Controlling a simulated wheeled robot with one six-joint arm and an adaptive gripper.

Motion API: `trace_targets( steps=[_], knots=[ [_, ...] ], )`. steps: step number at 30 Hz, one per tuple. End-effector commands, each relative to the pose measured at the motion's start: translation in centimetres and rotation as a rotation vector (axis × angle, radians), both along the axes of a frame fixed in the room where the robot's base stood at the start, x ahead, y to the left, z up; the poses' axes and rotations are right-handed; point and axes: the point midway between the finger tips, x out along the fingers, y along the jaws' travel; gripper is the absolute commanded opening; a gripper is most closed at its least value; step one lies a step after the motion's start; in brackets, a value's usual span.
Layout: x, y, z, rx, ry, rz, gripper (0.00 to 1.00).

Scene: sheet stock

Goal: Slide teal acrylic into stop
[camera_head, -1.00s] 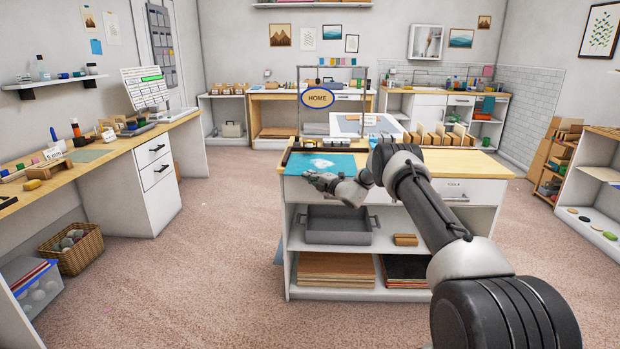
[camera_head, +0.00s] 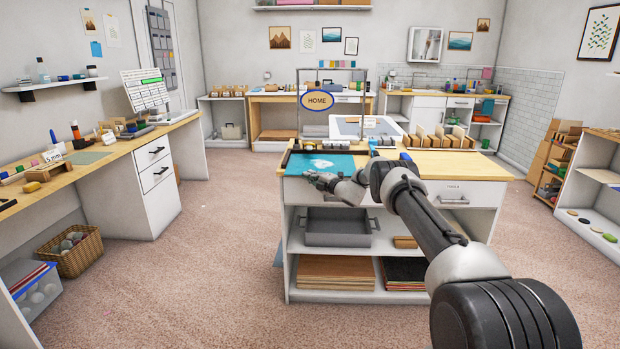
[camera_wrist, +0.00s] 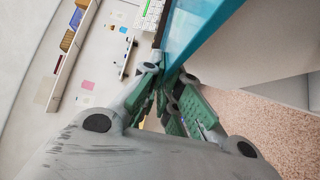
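The teal acrylic sheet (camera_head: 340,172) lies flat on the island bench top at its front left, with a white patch on it. A dark rail (camera_head: 286,158) runs along the bench's left edge beside the sheet; I cannot tell whether this is the stop. My gripper (camera_head: 309,177) is at the sheet's front edge, pointing left. In the wrist view, my green-padded fingers (camera_wrist: 168,76) are close together next to the teal sheet's edge (camera_wrist: 205,22). I cannot tell whether they touch or pinch it.
A grey tray (camera_head: 337,228) and sheet stacks fill the shelves below. The floor left of the bench is clear.

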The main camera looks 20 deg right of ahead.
Motion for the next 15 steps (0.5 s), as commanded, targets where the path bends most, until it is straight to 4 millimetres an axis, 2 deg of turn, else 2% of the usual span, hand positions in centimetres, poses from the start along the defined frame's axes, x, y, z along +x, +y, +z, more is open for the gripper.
trace_targets(
  steps=[13, 15],
  knots=[
    [0.05, -0.02, -0.02, -0.001, -0.004, 0.0, 0.0],
    [0.05, -0.02, -0.02, -0.001, -0.004, 0.0, 0.13]
  ],
)
